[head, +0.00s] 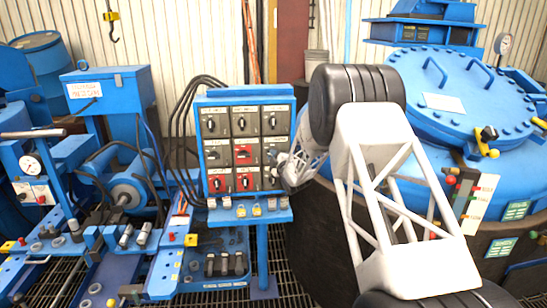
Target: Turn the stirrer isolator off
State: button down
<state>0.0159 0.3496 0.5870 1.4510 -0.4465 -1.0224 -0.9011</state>
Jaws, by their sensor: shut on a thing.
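The isolator panel (199,150) is a blue upright board with rows of dark and red switch plates, each with a rotary handle. The labels are too small to read, so I cannot tell which one is the stirrer isolator. My gripper (277,164) is at the panel's right column, around the middle and lower rows. It is shut on an isolator handle there, which its fingers mostly hide. Top-row handles such as the middle one (243,122) look upright.
The large blue furnace lid (460,85) stands right, behind my arm. Blue machinery with a gauge (30,165) fills the left.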

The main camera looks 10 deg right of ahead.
jog(key=shift+n+g, duration=0.9)
jog(key=shift+n, duration=1.4)
jog(key=c, duration=1.1)
grip_release()
jog(key=shift+v, duration=3.9)
